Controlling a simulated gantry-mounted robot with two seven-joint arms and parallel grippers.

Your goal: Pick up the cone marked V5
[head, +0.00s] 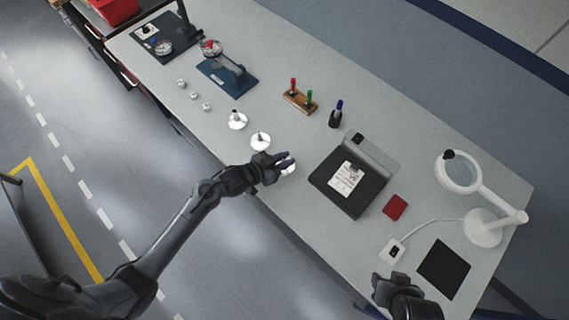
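Three white, round-based pieces that look like cones stand in a row along the table's front edge. These are the far cone (236,121), the middle cone (260,141) and the near cone (287,168). Any markings are too small to read, so I cannot tell which is V5. My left gripper (284,160) is at the near cone and partly hides it. I cannot tell whether its fingers are closed on the cone or only around it.
A dark device with a paper label (346,179) stands right of the near cone. Behind are a wooden stand with coloured pegs (300,99) and a dark bottle (336,115). A red pad (395,207) and a magnifier lamp (482,228) lie farther right. Small pieces (194,95) sit far left.

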